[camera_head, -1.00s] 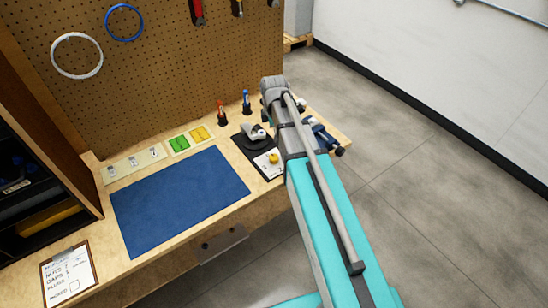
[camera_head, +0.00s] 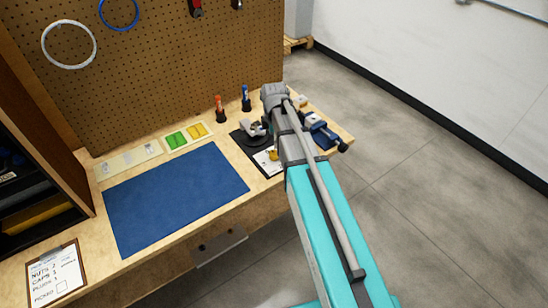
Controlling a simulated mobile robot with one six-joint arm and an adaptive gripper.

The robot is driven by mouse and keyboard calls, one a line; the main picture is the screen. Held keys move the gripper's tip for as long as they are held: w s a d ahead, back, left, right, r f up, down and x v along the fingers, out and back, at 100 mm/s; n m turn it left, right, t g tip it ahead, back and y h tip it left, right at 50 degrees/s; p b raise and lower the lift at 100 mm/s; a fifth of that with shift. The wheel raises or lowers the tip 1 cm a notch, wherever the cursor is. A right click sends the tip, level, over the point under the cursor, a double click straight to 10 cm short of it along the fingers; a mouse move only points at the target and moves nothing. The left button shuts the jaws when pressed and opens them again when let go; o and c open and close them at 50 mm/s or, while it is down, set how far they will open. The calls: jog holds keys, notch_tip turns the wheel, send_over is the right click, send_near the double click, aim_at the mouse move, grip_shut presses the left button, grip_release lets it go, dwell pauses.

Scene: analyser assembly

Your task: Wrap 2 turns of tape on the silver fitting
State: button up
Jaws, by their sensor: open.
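I cannot make out the silver fitting for certain. A grey object (camera_head: 251,129) sits on a black mat (camera_head: 243,143) at the back right of the bench, partly beside my arm. A small yellow item (camera_head: 272,154), perhaps a tape roll, lies on a white card in front of it, partly covered by my arm. A blue vise-like tool (camera_head: 322,135) stands right of my arm near the bench's right end. My teal and grey arm reaches up over this corner. My gripper is hidden behind the arm.
A bare blue mat (camera_head: 176,198) covers the middle of the bench. Behind it are a pale card (camera_head: 129,160), green packets (camera_head: 177,139) and yellow packets (camera_head: 197,130). An orange-topped bottle (camera_head: 220,108) and blue-topped bottle (camera_head: 246,97) stand before the pegboard. A clipboard (camera_head: 58,277) lies front left.

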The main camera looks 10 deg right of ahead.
aim_at(274, 153)
jog(key=shift+f+b, duration=3.55)
jog(key=shift+f, duration=0.35)
jog(key=c, duration=1.2)
jog(key=shift+o, duration=0.2)
